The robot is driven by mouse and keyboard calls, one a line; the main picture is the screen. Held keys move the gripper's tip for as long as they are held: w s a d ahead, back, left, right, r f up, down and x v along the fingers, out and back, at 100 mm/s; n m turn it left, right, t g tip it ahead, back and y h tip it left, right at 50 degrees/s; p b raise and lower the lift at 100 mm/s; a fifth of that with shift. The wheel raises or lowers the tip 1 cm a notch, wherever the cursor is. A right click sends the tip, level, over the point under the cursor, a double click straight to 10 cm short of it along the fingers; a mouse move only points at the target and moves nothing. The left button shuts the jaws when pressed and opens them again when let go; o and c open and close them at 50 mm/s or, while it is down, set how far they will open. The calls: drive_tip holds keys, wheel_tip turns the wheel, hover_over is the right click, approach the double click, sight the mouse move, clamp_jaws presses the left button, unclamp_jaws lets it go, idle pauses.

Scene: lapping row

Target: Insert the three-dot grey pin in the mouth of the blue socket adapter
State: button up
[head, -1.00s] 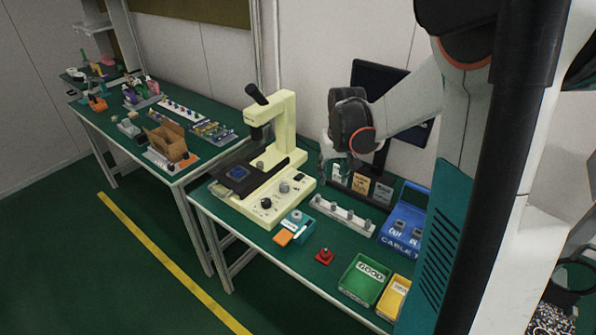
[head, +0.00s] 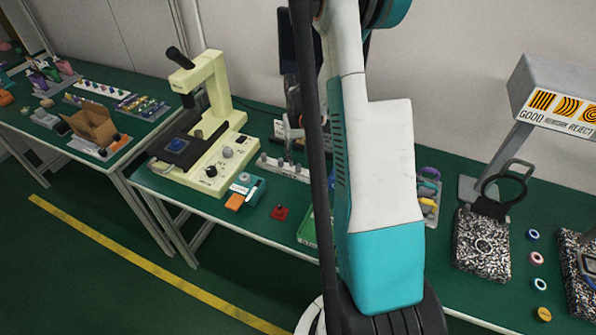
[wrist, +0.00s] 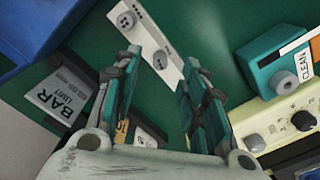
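A white rack strip (head: 270,165) with several grey pins stands on the green bench; it also shows in the wrist view (wrist: 143,37). Grey pins (wrist: 160,60) stand on it, but I cannot read their dots. My gripper (wrist: 162,85) is open and empty, its two fingers apart with the strip's near end beyond and between them. I cannot surely identify the blue socket adapter; a blue square piece (head: 176,145) lies on the black microscope stage.
A cream microscope (head: 215,150) stands left of the strip. My arm hides much of the bench.

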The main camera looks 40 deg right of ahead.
sight(298, 165)
drive_tip(key=f, duration=0.2)
drive_tip(key=f+b, duration=0.2)
drive_tip(key=f, duration=0.1)
drive_tip(key=shift+w+d+f, duration=0.1)
drive_tip(key=shift+w+f, duration=0.2)
drive_tip(key=shift+f, duration=0.05)
drive_tip(key=shift+r, duration=0.1)
clamp_jaws()
